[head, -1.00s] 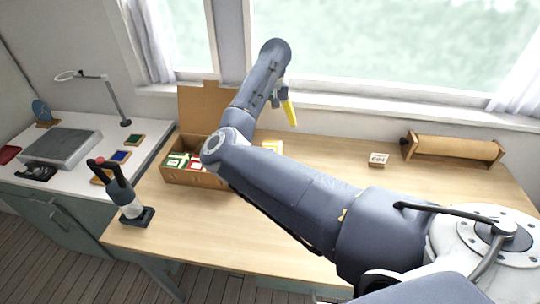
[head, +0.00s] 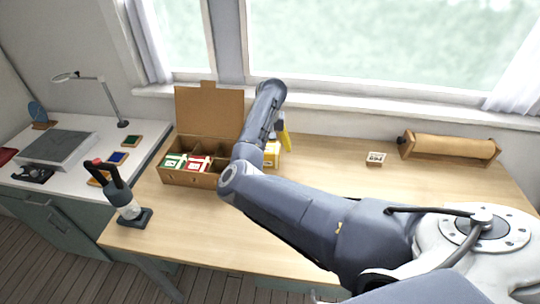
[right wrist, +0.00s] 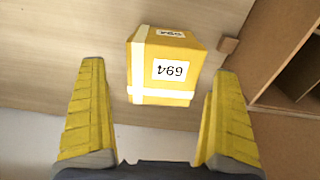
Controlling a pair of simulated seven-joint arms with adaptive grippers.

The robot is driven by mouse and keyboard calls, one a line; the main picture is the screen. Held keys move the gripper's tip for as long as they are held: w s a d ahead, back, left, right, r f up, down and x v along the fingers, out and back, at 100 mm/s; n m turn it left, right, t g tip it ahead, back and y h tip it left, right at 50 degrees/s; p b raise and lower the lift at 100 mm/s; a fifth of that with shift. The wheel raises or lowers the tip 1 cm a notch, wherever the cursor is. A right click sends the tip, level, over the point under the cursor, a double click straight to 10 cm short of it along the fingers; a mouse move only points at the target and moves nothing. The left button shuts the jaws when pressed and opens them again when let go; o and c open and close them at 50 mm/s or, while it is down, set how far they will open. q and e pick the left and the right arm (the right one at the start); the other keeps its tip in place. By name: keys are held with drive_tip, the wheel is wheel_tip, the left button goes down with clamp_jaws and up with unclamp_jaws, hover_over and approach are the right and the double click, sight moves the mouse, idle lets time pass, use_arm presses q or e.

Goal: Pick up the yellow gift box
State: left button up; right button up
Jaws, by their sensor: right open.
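The yellow gift box (head: 271,154) stands on the table just right of the brown carton, partly hidden by my right arm. In the right wrist view the yellow gift box (right wrist: 140,72) has white ribbon bands and labels with an upside-down number, seemingly 694. My right gripper (head: 283,135) is above the box in the head view. Its two yellow fingers are spread wide in the right wrist view (right wrist: 158,80), with the box between and ahead of them, apart from both. The gripper is empty. My left gripper is not in view.
The open cardboard carton (head: 192,180) holds red and green boxes in its compartments. A small number card (head: 376,158) and a paper roll (head: 452,149) sit at the right. A dark tool with a red tip (head: 118,188) stands front left. The middle table is partly under my arm.

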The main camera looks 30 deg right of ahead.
drive_tip(key=shift+a+f, duration=0.15)
drive_tip(key=shift+f, duration=2.1)
drive_tip(key=c, duration=1.5)
drive_tip(key=shift+r, duration=0.15)
